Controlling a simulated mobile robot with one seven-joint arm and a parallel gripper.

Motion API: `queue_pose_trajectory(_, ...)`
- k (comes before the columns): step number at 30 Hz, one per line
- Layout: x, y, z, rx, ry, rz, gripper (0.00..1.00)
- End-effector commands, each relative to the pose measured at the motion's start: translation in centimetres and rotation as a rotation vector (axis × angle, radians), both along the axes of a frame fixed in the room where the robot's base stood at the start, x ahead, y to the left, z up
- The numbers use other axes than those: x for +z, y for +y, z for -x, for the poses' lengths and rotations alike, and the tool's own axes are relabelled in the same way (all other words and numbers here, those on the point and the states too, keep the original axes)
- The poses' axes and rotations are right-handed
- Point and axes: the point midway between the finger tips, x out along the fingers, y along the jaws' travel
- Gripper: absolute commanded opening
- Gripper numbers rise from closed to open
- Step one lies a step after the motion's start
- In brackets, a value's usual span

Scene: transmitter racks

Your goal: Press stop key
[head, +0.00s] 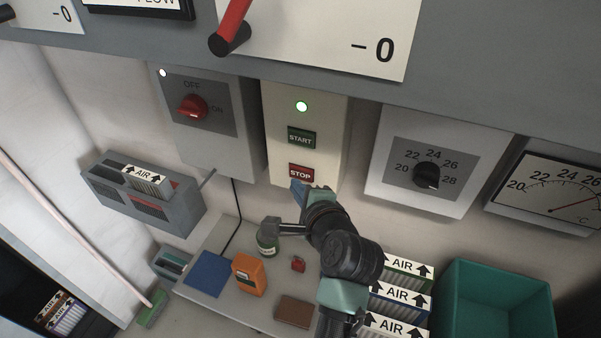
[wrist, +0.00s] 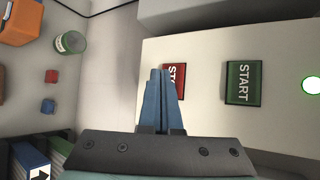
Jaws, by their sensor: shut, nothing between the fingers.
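The red STOP key (head: 301,173) is on the lower part of a cream panel (head: 333,120), below the green START key (head: 300,138). A lit green lamp (head: 302,106) is above both. In the wrist view the STOP key (wrist: 175,80) is partly hidden behind my blue fingertips, and the START key (wrist: 243,83) is to its right, with the lamp (wrist: 312,84) lit. My gripper (head: 298,189) is shut and empty, its tips at the lower edge of the STOP key in the head view. I cannot tell whether the tips touch the key.
A red rotary switch (head: 192,107) is left of the panel and a black dial (head: 427,175) is right of it. Below is a shelf with an orange device (head: 249,274), a blue pad (head: 208,274) and a jar (head: 267,246). A green bin (head: 494,268) stands right.

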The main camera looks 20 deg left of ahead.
Motion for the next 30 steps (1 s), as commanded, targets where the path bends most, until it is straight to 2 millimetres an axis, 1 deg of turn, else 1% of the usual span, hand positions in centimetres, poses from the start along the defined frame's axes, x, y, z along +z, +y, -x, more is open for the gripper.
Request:
queue_pose_trajectory(22, 0.01, 0.00, -0.02, 0.000, 0.000, 0.000, 0.00)
queue_pose_trajectory(30, 0.05, -0.03, -0.77, 0.000, 0.000, 0.000, 0.00)
